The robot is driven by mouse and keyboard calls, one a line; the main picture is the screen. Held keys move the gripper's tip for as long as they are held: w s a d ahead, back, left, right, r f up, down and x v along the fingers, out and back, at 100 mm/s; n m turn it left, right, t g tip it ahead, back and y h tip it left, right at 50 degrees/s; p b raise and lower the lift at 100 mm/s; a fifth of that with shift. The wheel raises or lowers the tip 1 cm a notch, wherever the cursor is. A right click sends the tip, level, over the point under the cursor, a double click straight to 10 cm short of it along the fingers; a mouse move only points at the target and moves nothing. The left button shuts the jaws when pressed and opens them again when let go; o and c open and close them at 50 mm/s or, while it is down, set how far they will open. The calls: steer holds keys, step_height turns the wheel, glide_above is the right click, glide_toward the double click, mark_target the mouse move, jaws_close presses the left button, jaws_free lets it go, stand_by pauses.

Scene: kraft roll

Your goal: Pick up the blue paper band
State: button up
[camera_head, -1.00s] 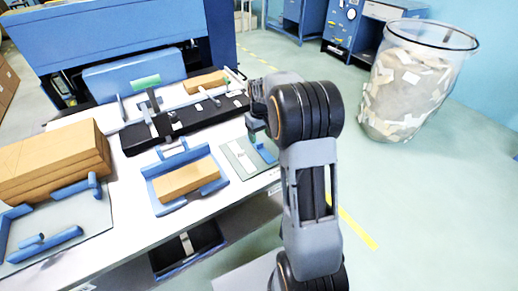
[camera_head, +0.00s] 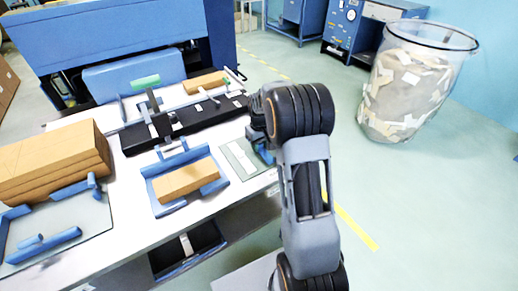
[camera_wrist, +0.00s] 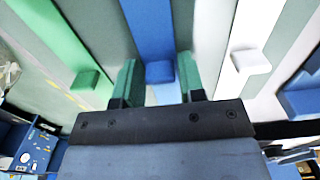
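The blue paper band (camera_wrist: 150,25) runs down the upper middle of the wrist view and ends in a small blue block-like tab (camera_wrist: 160,72). My gripper (camera_wrist: 160,85) has two green fingers, spread apart, one on each side of the blue band's end. I see a gap between the fingers, and cannot tell whether either finger touches the band. A green strip (camera_wrist: 48,38) lies to the left and a white strip (camera_wrist: 252,35) to the right, each with a similar tab. In the head view my arm mostly hides the gripper over the small grey mat (camera_head: 240,160).
A blue tray (camera_head: 152,174) with a brown block (camera_head: 186,179) stands left of the mat. A stack of brown sheets (camera_head: 50,165) is at the far left of the table. A bin of paper scraps (camera_head: 412,85) stands on the floor at the right.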

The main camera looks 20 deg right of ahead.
steer(key=c, duration=0.5)
steer(key=shift+r, duration=0.1)
